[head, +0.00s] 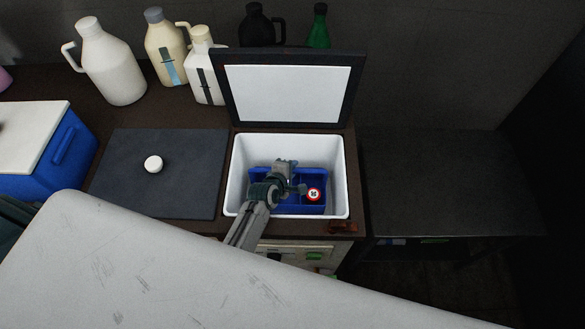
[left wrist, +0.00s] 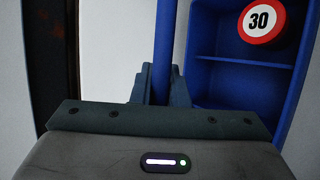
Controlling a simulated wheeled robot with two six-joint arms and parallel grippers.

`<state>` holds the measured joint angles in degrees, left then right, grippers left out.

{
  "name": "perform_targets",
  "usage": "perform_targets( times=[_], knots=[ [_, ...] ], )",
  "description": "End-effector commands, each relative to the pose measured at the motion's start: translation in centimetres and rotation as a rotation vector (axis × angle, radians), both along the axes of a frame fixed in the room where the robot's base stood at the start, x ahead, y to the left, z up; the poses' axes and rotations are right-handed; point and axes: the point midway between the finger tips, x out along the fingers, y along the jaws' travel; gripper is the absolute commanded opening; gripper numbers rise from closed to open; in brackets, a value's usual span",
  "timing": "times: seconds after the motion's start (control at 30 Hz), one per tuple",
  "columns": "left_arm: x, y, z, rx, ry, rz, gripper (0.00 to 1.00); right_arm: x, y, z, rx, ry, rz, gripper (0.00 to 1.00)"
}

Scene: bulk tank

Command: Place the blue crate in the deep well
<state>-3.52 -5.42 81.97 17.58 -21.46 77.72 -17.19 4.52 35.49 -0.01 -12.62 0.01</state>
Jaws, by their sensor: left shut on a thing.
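The blue crate (head: 290,209) is inside the deep well (head: 340,170), a white-walled box with its lid up, and looks level. It has compartments, and a round red-and-white piece (head: 313,194) marked 30 (left wrist: 261,21) sits in a right one. My left gripper (head: 291,188) reaches down into the well over the crate. In the left wrist view its fingers (left wrist: 158,88) are shut on an upright blue bar of the crate (left wrist: 240,80). I cannot tell whether the crate touches the well floor. My right gripper is not in view.
The raised lid (head: 290,93) stands behind the well. A dark flat cover (head: 190,180) with a white knob (head: 153,164) lies left of it. A blue cooler (head: 60,155) stands farther left. Jugs (head: 108,65) line the back. The dark surface (head: 430,180) at right is clear.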

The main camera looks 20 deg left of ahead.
Motion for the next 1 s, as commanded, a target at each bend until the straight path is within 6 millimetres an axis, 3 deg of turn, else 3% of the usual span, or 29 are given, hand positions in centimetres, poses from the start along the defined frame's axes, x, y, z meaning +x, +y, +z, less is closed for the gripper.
perform_targets(
  times=[0.6, 0.63, 0.73, 1.0],
  knots=[
    [0.1, 0.0, -1.1, 0.0, -0.002, 0.0, 0.0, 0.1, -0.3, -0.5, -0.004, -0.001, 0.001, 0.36],
    [-0.1, 0.0, -1.3, 0.0, 0.002, 0.0, 0.16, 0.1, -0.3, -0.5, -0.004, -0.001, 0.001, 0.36],
    [-0.1, 0.0, -1.3, 0.0, 0.003, -0.001, 0.36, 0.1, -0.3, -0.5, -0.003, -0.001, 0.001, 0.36],
    [-0.2, -0.1, -1.5, -0.001, 0.006, -0.001, 0.36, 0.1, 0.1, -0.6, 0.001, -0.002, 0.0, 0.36]
  ],
)
